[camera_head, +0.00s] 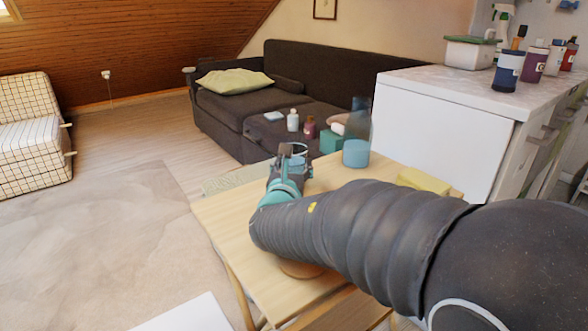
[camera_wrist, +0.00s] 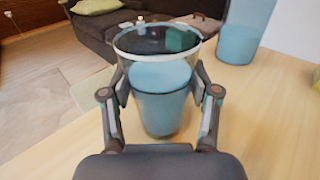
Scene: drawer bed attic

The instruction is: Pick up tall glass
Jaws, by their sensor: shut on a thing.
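My gripper (camera_wrist: 160,95) is shut around a clear glass with a blue lower part (camera_wrist: 160,105). One finger is on each side, and the glass stands upright between them. In the head view, this glass (camera_head: 299,161) is partly hidden by my gripper (camera_head: 288,165). I cannot tell whether its base touches the wooden table. A second glass (camera_head: 356,152), with a blue lower part and a tall clear upper part, stands further right on the table and looks taller. Its blue part shows at the upper right of the wrist view (camera_wrist: 245,30).
A dark sofa (camera_head: 235,110) stands behind. A white counter (camera_head: 440,130) with several jars is at the right. The left floor is open.

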